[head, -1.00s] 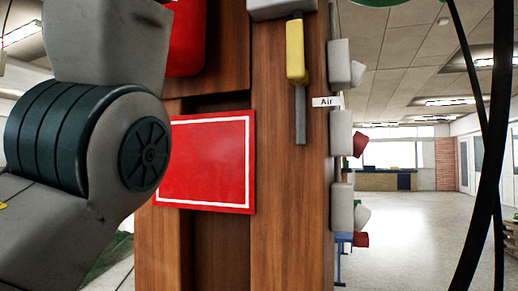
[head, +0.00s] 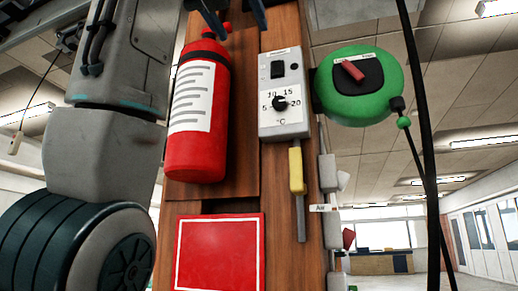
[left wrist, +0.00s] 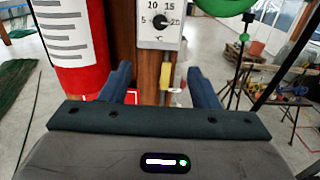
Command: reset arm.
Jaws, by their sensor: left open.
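My left arm (head: 110,160) fills the left side of the head view. The two dark blue fingers of my left gripper (head: 234,12) show at the top edge, near the top of a red fire extinguisher (head: 198,105) on a wooden post (head: 230,192). In the left wrist view the fingers of the left gripper (left wrist: 160,84) are spread apart, with nothing held between them. They point toward the post (left wrist: 149,70), below a grey thermostat box (left wrist: 159,30). The extinguisher (left wrist: 70,45) stands to their left. My right gripper is in neither view.
The thermostat box (head: 284,95) has a dial and switch, with a yellow-handled tool (head: 296,170) below. A green reel (head: 360,85) sticks out to the right, with dark cables hanging nearby. A red panel (head: 220,250) is low on the post. Open floor (left wrist: 30,105) shows at left.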

